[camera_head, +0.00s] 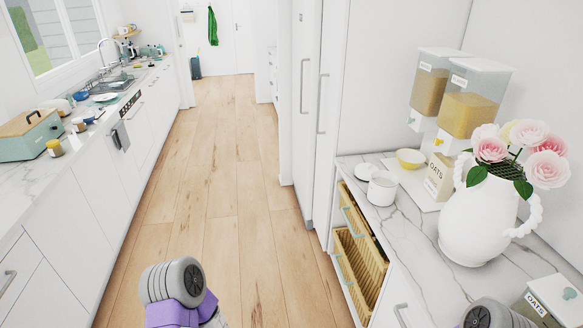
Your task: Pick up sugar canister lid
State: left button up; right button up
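A small white canister (382,189) stands upright on the marble counter at the right, near the counter's left edge. Its label, if any, cannot be read. A small round white piece (364,172), which looks like a lid, lies on the counter just behind and left of the canister. I cannot tell for certain that it is the sugar canister's lid. Neither of my grippers shows. Only a grey and purple part of my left arm shows at the bottom left of centre, and a grey part of my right arm at the bottom right. Both are apart from the canister.
The marble counter (416,222) also holds a yellow bowl (411,158), two dispensers (467,98), an oats carton (438,178), a white vase (478,222) with pink roses and a labelled box (553,301). Wicker baskets (362,262) sit below. The wood floor (225,150) is clear.

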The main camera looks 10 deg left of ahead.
aim_at(363, 170)
jog(key=u, duration=0.75)
jog(key=i, duration=3.1)
jog(key=z, duration=2.65)
